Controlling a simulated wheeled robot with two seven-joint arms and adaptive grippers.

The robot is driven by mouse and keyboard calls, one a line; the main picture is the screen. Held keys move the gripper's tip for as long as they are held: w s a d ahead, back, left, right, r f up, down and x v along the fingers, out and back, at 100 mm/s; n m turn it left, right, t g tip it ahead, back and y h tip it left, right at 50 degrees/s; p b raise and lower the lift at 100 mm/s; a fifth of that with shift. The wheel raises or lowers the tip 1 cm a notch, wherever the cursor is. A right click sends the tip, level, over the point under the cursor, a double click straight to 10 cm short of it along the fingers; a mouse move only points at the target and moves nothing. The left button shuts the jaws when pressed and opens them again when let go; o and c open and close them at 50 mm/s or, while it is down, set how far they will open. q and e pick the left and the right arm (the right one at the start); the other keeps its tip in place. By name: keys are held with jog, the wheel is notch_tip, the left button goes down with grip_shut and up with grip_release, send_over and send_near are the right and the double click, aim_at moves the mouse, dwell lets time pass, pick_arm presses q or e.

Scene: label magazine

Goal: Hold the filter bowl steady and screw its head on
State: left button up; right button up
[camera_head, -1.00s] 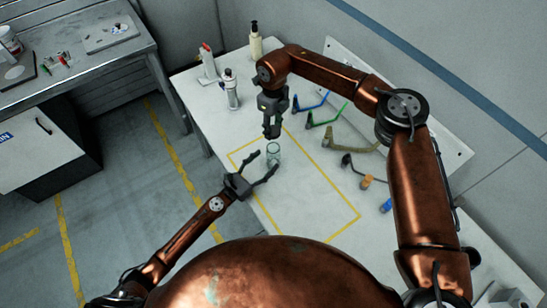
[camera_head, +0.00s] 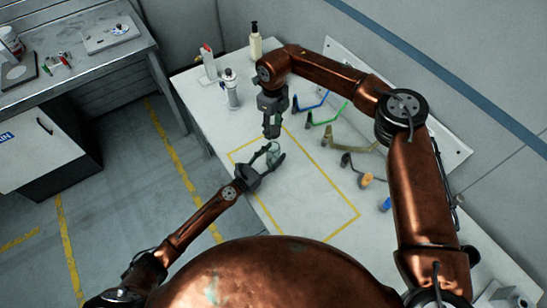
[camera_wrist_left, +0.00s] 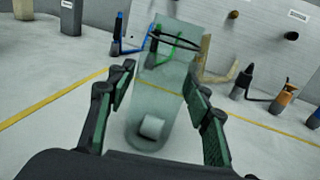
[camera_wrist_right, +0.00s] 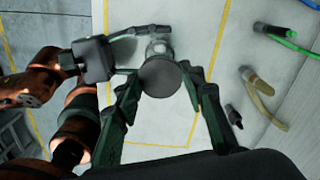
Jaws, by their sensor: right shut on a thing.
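The filter bowl (camera_head: 272,149), a clear greenish cylinder, stands upright on the table inside the yellow outline. In the left wrist view the bowl (camera_wrist_left: 160,88) is between the fingers of my left gripper (camera_wrist_left: 160,92). Those fingers are open, with narrow gaps beside its walls. In the head view my left gripper (camera_head: 273,156) reaches it from the lower left. My right gripper (camera_head: 271,132) points down above the bowl. In the right wrist view my right gripper (camera_wrist_right: 160,75) is shut on the head, a dark round disc (camera_wrist_right: 160,79), which partly hides the bowl (camera_wrist_right: 158,48).
A white bottle (camera_head: 231,90), a red-tipped container (camera_head: 208,63) and a pump bottle (camera_head: 256,40) stand at the back. The outlined area around the bowl is mostly clear.

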pick_arm(q)
jog(key=shift+s, duration=0.1)
jog(key=c, duration=0.3)
pick_arm(e)
jog(key=shift+s+r, duration=0.1)
pick_arm(q)
grip_shut()
pick_arm(e)
jog(key=shift+f, duration=2.5)
jog(key=shift+f, duration=0.9)
jog(key=shift+f, duration=0.55)
